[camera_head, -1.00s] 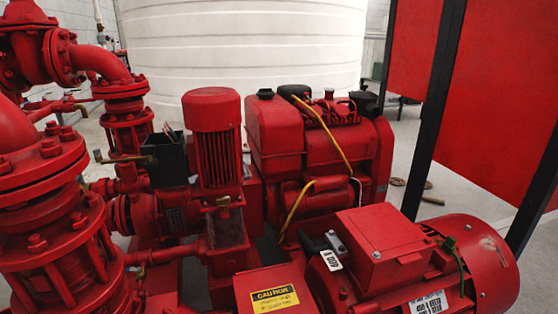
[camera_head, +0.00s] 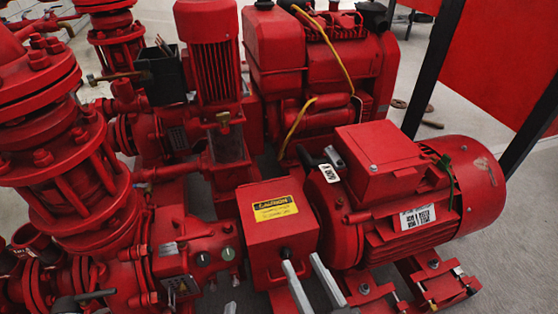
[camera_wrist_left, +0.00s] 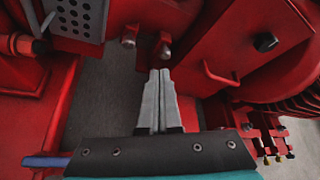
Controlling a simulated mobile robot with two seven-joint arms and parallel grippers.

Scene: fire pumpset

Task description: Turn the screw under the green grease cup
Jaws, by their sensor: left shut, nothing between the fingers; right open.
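The green grease cup (camera_head: 228,254) is a small round cap on the red pump housing, to the right of a dark cap (camera_head: 202,259). A small screw (camera_head: 236,278) shows below the green cup. In the left wrist view two screws with metal tips stick out, and the right one (camera_wrist_left: 165,50) is just beyond my fingertips. My left gripper (camera_wrist_left: 160,72) is shut and empty, apart from that screw as far as I can tell. In the head view only its tip (camera_head: 230,308) shows at the bottom edge. My right gripper (camera_head: 302,262) is open and empty in front of the caution box.
The red box with a yellow caution label (camera_head: 275,208) stands right of the cups, with the large red motor (camera_head: 400,205) beyond it. Red flanged pipes (camera_head: 70,165) crowd the left. A perforated grey plate (camera_wrist_left: 78,18) is upper left in the left wrist view.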

